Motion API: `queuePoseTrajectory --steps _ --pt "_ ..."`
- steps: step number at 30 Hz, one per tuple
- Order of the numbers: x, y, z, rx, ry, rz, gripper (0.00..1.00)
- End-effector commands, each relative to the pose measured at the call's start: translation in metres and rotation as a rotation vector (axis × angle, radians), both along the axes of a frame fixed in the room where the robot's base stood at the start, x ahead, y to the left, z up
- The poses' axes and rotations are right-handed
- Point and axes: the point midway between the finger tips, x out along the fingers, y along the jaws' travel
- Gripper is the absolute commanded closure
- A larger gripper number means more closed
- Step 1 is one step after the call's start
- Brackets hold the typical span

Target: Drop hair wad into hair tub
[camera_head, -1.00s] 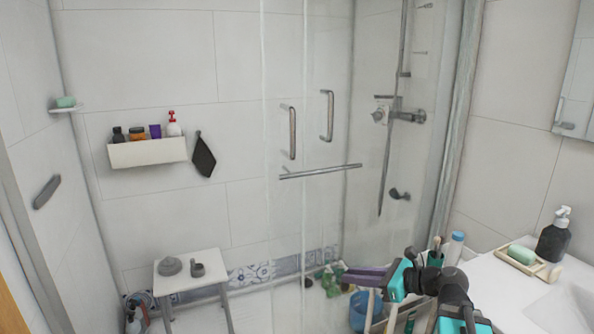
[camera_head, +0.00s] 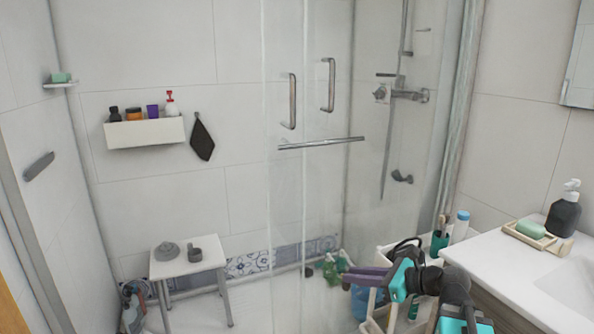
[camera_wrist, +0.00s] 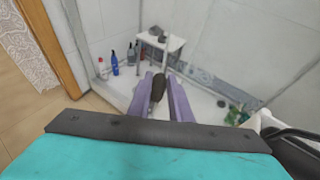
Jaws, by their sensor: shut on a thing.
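My gripper (camera_head: 350,275) reaches left from my arm at the lower right in the head view. Its two purple fingers also show in the wrist view (camera_wrist: 160,82), shut on a small dark wad (camera_wrist: 157,86), which appears to be the hair wad. The wad is too small to make out in the head view. A blue tub (camera_head: 361,303) stands low just below my gripper, partly hidden by it. I cannot tell whether this is the hair tub. No other tub is clear.
The white counter (camera_head: 505,268) is at right. The glass shower door (camera_head: 312,190) stands behind my gripper. A white stool (camera_head: 188,262) and several bottles (camera_wrist: 115,62) are farther off.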

Motion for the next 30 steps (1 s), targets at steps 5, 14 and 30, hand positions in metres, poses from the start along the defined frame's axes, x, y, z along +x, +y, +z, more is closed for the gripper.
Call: queuePoseTrajectory --steps 5,14,30 --pt "0.0 0.0 -0.009 0.0 0.0 0.0 1.0" --pt "0.0 0.0 -0.006 0.0 0.0 0.0 1.0" --pt "0.001 0.0 0.01 0.002 0.0 0.001 1.0"
